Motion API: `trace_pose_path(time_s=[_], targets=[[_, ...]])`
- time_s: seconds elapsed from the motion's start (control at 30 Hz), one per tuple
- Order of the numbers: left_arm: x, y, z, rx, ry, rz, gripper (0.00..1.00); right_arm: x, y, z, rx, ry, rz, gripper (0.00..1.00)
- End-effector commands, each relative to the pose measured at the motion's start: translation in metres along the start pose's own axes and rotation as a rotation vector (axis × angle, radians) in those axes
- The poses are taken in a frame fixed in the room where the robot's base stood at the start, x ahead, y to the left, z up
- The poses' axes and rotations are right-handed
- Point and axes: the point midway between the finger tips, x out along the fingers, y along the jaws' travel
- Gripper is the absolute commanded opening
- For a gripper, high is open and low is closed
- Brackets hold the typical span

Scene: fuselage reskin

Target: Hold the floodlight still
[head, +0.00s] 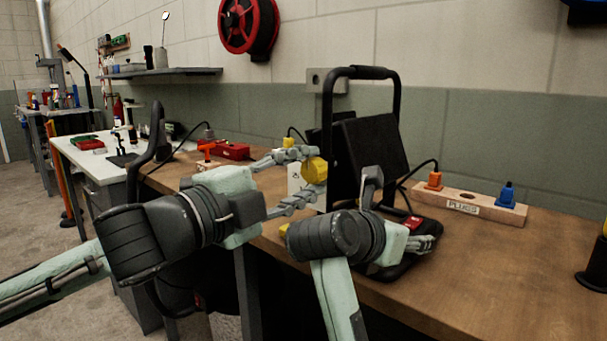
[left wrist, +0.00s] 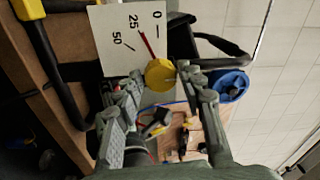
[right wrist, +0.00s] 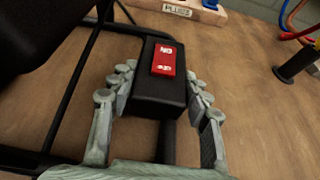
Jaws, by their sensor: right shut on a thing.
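The floodlight (head: 369,152), a black panel in a black tubular stand, stands on the wooden bench. My right gripper (right wrist: 155,88) has its fingers on both sides of the black switch box (right wrist: 157,101) with a red rocker switch (right wrist: 164,61), low on the stand. The red switch also shows in the head view (head: 413,222). My left gripper (head: 297,178) is open, its fingers apart around a yellow knob (head: 314,170) beside the floodlight.
A wooden block labelled PLUGS (head: 463,205) holds an orange plug (head: 434,181) and a blue plug (head: 506,195). A red box (head: 231,151) lies further back on the bench (head: 475,265). A dark round stand (head: 594,275) is at the right edge. The front right of the bench is clear.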

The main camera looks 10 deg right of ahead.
Motion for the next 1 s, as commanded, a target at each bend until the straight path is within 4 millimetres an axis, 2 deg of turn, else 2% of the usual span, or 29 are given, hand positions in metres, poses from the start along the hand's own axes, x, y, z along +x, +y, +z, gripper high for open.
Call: trace_pose_path(time_s=[0.1, 0.33, 0.47, 0.57, 0.9, 1.0], targets=[[0.0, 0.0, 0.0, -0.001, 0.0, 0.0, 0.53, 0.0, 0.0, -0.001, -0.001, 0.001, -0.002, 0.0], [0.0, 0.0, 0.0, -0.002, 0.0, 0.0, 0.53, 0.0, 0.0, -0.001, -0.001, 0.001, -0.001, 0.0], [-0.008, 0.0, 0.001, -0.003, -0.001, 0.0, 0.53, 0.0, 0.0, -0.001, -0.001, 0.001, -0.001, 0.0], [-0.024, 0.001, 0.001, -0.003, -0.002, 0.002, 0.53, 0.0, 0.0, -0.001, -0.001, 0.002, -0.001, 0.0], [-0.095, 0.001, 0.001, 0.0, -0.004, 0.002, 0.53, 0.0, 0.0, -0.001, -0.001, 0.002, -0.001, 0.0], [-0.108, 0.001, 0.001, -0.002, -0.003, 0.002, 0.53, 0.0, 0.0, -0.001, -0.001, 0.002, -0.001, 0.0]])
